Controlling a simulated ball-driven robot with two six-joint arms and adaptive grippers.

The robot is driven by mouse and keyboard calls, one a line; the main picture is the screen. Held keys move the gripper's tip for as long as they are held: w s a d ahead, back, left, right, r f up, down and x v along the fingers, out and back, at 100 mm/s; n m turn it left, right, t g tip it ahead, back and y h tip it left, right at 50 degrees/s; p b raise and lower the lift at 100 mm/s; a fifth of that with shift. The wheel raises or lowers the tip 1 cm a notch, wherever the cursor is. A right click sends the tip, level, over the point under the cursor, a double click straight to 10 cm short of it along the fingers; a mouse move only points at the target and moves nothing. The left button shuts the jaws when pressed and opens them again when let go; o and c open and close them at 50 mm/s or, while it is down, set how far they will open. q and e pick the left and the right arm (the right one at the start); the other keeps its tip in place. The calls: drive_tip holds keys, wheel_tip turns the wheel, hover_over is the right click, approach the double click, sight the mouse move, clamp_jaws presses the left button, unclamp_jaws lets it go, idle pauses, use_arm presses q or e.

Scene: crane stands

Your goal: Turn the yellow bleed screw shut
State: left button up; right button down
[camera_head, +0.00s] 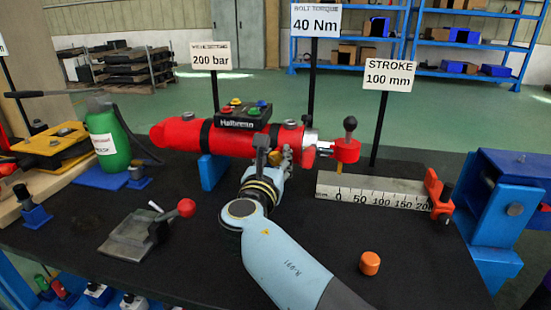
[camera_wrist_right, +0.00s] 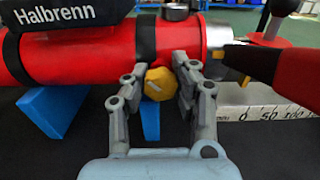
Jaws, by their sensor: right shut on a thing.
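The yellow bleed screw (camera_wrist_right: 158,84) is a faceted knob low on the front of the red cylinder (camera_wrist_right: 90,54), beside a black band. My right gripper (camera_wrist_right: 160,72) has one finger on each side of it and is shut on it. Part of the screw is hidden by the right finger. In the head view the right gripper (camera_head: 272,155) reaches the front of the red cylinder (camera_head: 176,136) near its right end, and I cannot make out the screw clearly there. My left gripper is not in view.
The cylinder rests on a blue support (camera_head: 212,172). A ruler (camera_head: 365,192) lies to the right, an orange cap (camera_head: 370,263) in front of it. A clamp with a red ball handle (camera_head: 186,208) stands left of my arm. A green bottle (camera_head: 108,140) is at the left.

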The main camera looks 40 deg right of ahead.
drive_tip(key=shift+f, duration=0.1)
drive_tip(key=c, duration=1.3)
unclamp_jaws()
drive_tip(key=shift+o, duration=0.2)
